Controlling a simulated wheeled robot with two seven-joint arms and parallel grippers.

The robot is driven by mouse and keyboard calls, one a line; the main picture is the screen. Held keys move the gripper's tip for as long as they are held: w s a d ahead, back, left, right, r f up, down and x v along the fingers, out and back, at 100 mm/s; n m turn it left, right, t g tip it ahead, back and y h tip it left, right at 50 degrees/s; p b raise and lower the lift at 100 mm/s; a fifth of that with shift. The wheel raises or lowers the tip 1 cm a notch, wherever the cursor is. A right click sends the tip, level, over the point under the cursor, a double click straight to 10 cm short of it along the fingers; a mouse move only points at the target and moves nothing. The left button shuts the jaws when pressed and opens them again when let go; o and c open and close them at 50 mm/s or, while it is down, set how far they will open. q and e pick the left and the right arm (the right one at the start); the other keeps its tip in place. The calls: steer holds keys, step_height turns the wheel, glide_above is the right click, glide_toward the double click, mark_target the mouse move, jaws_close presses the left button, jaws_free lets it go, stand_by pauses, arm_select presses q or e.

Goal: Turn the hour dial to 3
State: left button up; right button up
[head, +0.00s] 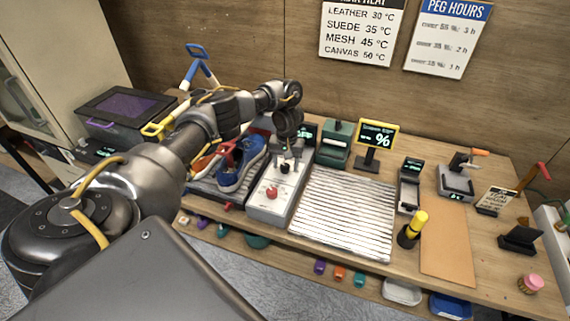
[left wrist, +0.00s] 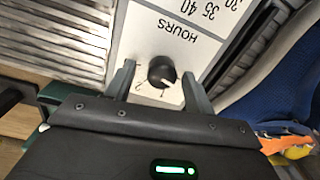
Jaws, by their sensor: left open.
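The hour dial (left wrist: 161,72) is a round black knob with a white pointer line, on a white panel marked HOURS in the left wrist view. The pointer slants toward the lower right of that picture. A mark like a 2 shows beside the knob; the other numbers are partly hidden or too small to read. The white control box (head: 263,203) stands on the bench in the head view. My left gripper (left wrist: 158,75) is open, with one finger on each side of the dial and visible gaps to it. In the head view my left gripper (head: 288,155) points down over the box.
A blue sneaker (head: 240,165) sits left of the box. A ribbed pale mat (head: 345,212) lies right of it. A green device (head: 336,145) and a percent display (head: 377,138) stand behind. A yellow-topped bottle (head: 413,228) stands farther right.

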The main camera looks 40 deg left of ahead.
arm_select(q)
steer(key=shift+s+a+r, duration=0.1)
steer(key=shift+s, duration=0.05)
steer(key=c, duration=1)
arm_select(e)
steer(key=shift+w, duration=0.4)
